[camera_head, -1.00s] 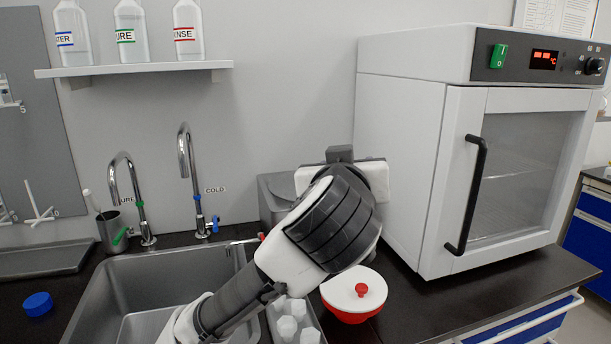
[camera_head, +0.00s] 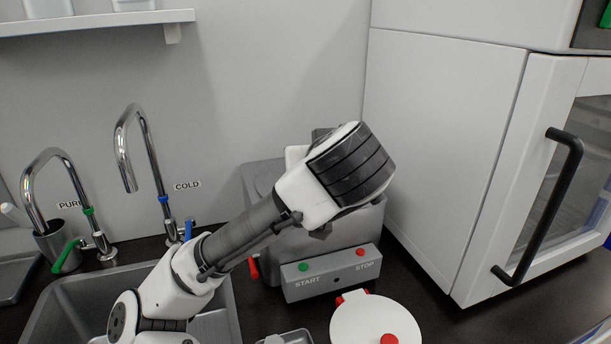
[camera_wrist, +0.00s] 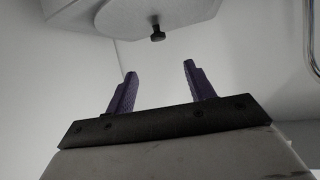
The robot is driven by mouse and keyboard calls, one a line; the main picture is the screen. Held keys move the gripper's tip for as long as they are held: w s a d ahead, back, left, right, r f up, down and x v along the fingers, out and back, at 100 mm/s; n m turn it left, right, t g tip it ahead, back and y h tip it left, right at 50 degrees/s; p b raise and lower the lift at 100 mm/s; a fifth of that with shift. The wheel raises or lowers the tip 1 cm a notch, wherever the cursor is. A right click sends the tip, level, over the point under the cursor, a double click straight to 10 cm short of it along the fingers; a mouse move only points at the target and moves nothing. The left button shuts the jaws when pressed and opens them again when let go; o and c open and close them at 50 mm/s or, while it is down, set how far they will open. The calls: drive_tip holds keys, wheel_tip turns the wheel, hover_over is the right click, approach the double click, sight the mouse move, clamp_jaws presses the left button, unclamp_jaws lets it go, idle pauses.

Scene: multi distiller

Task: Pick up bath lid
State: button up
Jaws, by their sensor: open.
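The bath is a grey box (camera_head: 258,185) against the back wall, with a START/STOP panel on its front. My arm's end hides much of its top, so the lid is hard to make out in the head view. In the wrist view, a grey slab with a dark knob (camera_wrist: 158,33), which looks like the bath lid (camera_wrist: 190,12), shows at the top edge. My gripper (camera_wrist: 160,69) is open and empty, its two purple fingers pointing toward the knob but apart from it. The fingers are hidden in the head view.
A white-lidded red bowl (camera_head: 365,325) stands in front of the panel (camera_head: 333,273). The large white oven (camera_head: 450,130) rises close on the right. Two taps (camera_head: 150,170) and a sink (camera_head: 75,300) lie left. A shelf (camera_head: 95,20) hangs above.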

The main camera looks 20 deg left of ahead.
drive_tip(key=x, duration=0.7)
drive_tip(key=shift+f+p+x, duration=0.15)
drive_tip(key=shift+p+x, duration=0.15)
drive_tip(key=shift+x, duration=1.05)
drive_tip(key=shift+f+p+x, duration=0.15)
drive_tip(key=shift+p+x, duration=0.15)
drive_tip(key=shift+x, duration=1.05)
drive_tip(key=shift+s+d, duration=0.1)
drive_tip(key=shift+d, duration=0.1)
clamp_jaws()
